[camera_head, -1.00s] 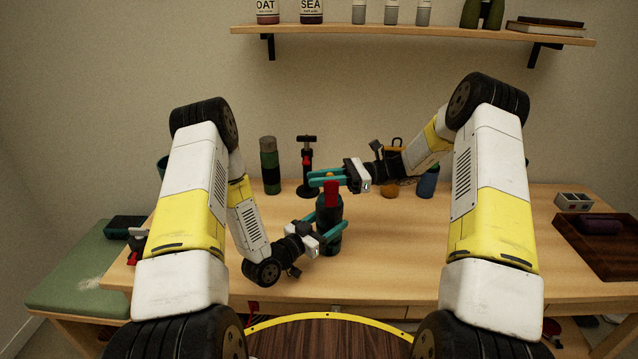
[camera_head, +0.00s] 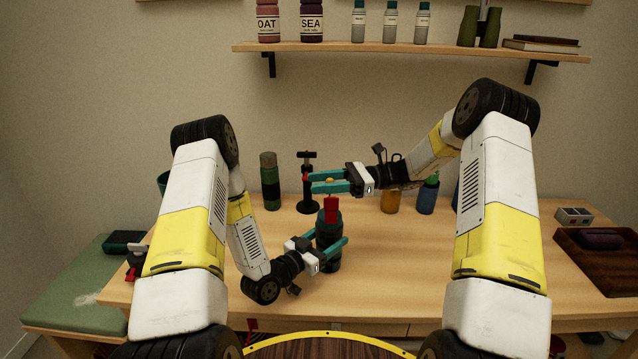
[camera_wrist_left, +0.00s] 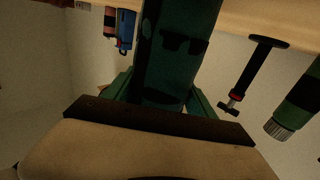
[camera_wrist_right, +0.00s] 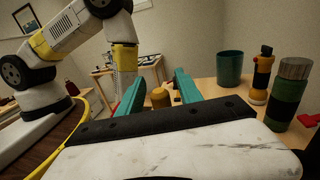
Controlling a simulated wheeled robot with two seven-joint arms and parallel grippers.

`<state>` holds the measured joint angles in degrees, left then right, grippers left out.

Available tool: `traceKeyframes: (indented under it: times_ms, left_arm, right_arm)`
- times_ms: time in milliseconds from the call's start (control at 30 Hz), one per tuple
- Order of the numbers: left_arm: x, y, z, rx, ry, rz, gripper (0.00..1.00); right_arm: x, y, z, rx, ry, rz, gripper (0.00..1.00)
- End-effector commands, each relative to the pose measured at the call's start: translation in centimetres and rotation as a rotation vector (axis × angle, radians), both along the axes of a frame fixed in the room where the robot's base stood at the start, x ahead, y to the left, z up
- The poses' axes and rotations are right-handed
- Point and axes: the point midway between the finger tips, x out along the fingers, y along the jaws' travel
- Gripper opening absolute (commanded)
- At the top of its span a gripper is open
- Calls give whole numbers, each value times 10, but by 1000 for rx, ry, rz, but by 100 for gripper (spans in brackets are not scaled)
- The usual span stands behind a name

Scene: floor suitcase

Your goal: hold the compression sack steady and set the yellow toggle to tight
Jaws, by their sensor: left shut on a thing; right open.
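The compression sack (camera_head: 328,232) is a dark green upright cylinder on the table with a red part (camera_head: 331,209) near its top. My left gripper (camera_head: 331,248) is shut on the sack's body from the side. The left wrist view shows the sack (camera_wrist_left: 178,50) between its teal fingers, with dark markings. The right fingers are open at toggle height. In the right wrist view the toggle (camera_wrist_right: 160,97) lies between the spread fingers, with gaps on both sides.
A green bottle (camera_head: 270,181) and a black pump (camera_head: 307,184) stand behind the sack at left. An orange jar (camera_head: 390,201) and a blue bottle (camera_head: 427,196) stand behind at right. A dark wooden tray (camera_head: 605,267) lies far right. The table's right-centre is clear.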

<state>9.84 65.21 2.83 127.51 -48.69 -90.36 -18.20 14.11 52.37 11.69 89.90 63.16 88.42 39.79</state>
Motion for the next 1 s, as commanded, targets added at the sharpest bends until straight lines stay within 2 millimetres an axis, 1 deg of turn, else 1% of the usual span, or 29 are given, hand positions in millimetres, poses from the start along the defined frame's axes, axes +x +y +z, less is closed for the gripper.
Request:
traceKeyframes:
  times_ms: [167,400,533,700,1000]
  left_arm:
    - [-1,0,-2,3,4,0,8]
    - [0,0,-2,3,4,0,8]
    - [0,0,-2,3,4,0,8]
    - [0,0,-1,2,4,0,8]
    - [0,0,-1,3,3,1,8]
  right_arm:
    - [7,-29,-1,0,-2,-5,42]
    - [19,-79,-1,1,-2,-6,42]
    - [23,-99,0,1,-2,-4,42]
    - [26,-111,0,1,-1,-2,42]
    - [26,-113,0,1,-1,-1,42]
